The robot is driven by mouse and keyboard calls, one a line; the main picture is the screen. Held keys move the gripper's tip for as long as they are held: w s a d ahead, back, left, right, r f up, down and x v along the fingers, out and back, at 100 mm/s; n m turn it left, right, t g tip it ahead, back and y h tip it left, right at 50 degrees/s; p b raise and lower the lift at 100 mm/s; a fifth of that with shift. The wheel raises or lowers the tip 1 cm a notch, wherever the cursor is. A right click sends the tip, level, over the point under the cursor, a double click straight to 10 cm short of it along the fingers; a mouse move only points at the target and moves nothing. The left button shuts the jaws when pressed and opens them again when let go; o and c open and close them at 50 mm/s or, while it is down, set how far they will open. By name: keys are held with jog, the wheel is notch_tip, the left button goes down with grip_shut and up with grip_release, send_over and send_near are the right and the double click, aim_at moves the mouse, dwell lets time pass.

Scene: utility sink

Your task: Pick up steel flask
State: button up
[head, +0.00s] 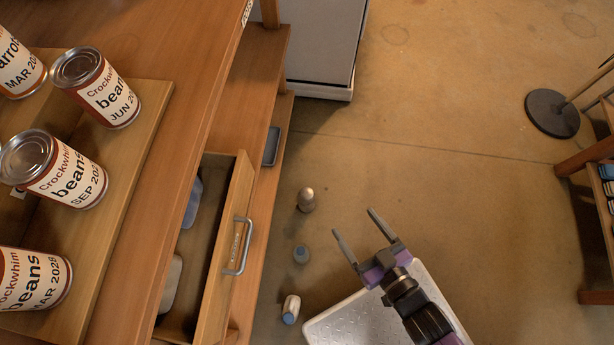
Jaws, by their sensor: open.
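A small rounded metallic grey-brown bottle, which looks like the steel flask (306,200), stands on the floor to the right of the open drawer. My gripper (354,221) is open and empty. Its two fingers point up and left in the head view, to the right of the flask and apart from it. Nothing hides the flask.
A small blue-grey bottle (301,254) and a white bottle with a blue end (291,309) are on the floor nearby. An open drawer (240,190) juts out at left. Several bean cans stand on the wooden counter (190,120).

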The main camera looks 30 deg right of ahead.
jog(key=w+f+b, duration=0.5)
jog(key=f+b, duration=0.1)
jog(key=f, duration=0.7)
jog(key=w+f+b, duration=0.5)
jog(key=f+b, duration=0.1)
jog(key=f, duration=0.6)
jog(key=g+y+b, duration=0.1)
jog(key=b, duration=1.1)
send_near(307, 195)
jog(key=x, duration=0.3)
jog(key=shift+n, duration=0.4)
jog(key=b+x, duration=0.5)
jog(key=x, duration=0.3)
jog(key=shift+s+d+f, duration=0.1)
jog(key=shift+d, duration=0.05)
grip_shut()
